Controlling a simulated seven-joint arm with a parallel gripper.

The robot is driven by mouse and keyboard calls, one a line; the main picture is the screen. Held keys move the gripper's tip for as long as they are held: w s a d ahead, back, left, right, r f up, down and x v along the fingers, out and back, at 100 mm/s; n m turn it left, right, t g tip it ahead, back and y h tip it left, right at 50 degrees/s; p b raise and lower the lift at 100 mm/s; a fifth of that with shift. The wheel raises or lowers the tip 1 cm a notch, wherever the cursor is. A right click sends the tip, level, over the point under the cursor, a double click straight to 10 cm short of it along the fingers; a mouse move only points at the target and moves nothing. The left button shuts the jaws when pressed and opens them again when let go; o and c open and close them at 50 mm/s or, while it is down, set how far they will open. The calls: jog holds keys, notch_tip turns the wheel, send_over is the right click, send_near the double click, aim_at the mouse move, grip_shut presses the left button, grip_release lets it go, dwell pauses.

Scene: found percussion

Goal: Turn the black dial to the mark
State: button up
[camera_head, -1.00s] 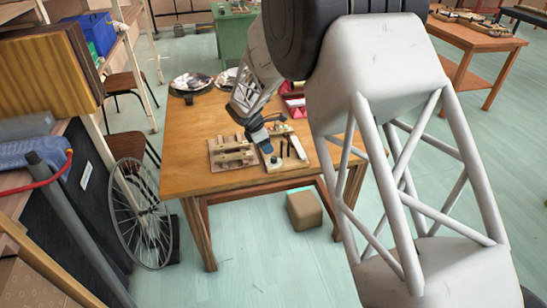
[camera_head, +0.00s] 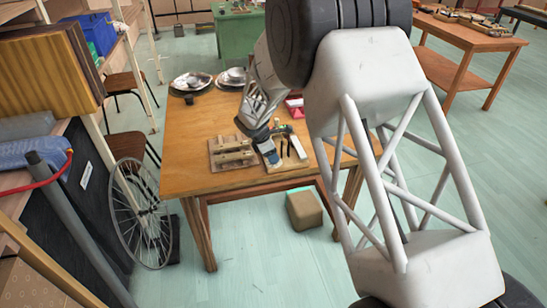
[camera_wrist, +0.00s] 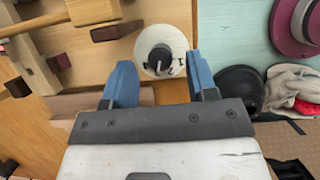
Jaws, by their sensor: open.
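The black dial (camera_wrist: 160,57) sits on a round white face with dark marks near its rim, in the upper middle of the wrist view. I cannot tell for sure which mark its pointer faces. My gripper (camera_wrist: 157,68) is open, with one blue finger on each side of the white face's lower part. I cannot tell whether either finger touches it. In the head view my gripper (camera_head: 270,155) is low over the front of the wooden table (camera_head: 193,165), at a small board (camera_head: 294,160). The dial cannot be made out there.
A wooden block assembly (camera_head: 232,152) stands just left of my gripper. Black upright pieces (camera_head: 289,149) stand close on its right. Silver dishes (camera_head: 192,81) and a dark cup (camera_head: 188,99) are at the back left. The table's left front is clear.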

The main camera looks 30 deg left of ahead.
jog(key=shift+x, duration=1.1)
jog(key=c, duration=0.9)
